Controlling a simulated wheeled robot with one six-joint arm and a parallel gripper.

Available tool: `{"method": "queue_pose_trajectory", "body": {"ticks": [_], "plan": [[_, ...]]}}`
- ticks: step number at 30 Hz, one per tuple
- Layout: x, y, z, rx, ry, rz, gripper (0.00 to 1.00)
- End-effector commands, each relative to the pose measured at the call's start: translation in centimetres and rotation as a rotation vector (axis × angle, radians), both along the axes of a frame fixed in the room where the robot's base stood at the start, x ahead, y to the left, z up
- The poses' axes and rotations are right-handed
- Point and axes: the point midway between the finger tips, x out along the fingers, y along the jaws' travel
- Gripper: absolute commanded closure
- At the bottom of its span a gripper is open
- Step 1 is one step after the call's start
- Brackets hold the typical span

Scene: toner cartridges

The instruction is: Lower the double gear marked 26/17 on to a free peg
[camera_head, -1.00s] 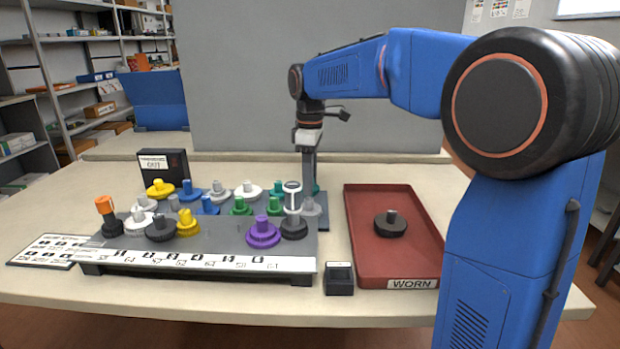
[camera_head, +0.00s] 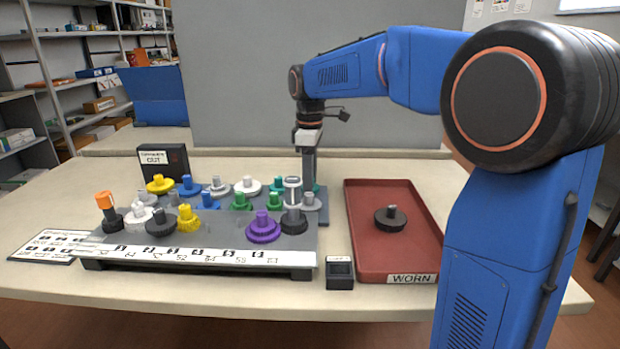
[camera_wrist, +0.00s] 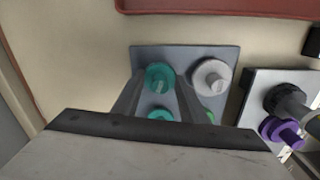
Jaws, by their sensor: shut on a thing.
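My gripper (camera_head: 309,180) points down at the back right of the grey rack. In the wrist view my fingers (camera_wrist: 161,78) are shut on a teal gear (camera_wrist: 162,75) with a narrower raised hub. Only a teal edge (camera_head: 317,187) shows past the fingers in the head view. The held gear is over or on a small grey plate (camera_wrist: 185,54). I cannot tell whether it touches the plate or sits around a peg. A light grey gear (camera_wrist: 212,75) is beside it on the plate. The marking 26/17 cannot be read.
The red WORN tray (camera_head: 375,255) on the right holds a dark gear (camera_head: 390,218). A small black box (camera_head: 340,273) stands in front.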

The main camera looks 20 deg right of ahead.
Motion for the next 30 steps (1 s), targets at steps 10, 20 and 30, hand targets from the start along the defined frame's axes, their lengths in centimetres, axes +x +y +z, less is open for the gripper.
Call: {"method": "queue_pose_trajectory", "body": {"ticks": [10, 20, 30], "plan": [[0.0, 0.0, 0.0, 0.000, 0.000, 0.000, 0.39], [0.0, 0.0, 0.3, 0.000, -0.001, 0.000, 0.39], [0.1, 0.0, 5.3, 0.000, -0.004, 0.000, 0.39]]}}
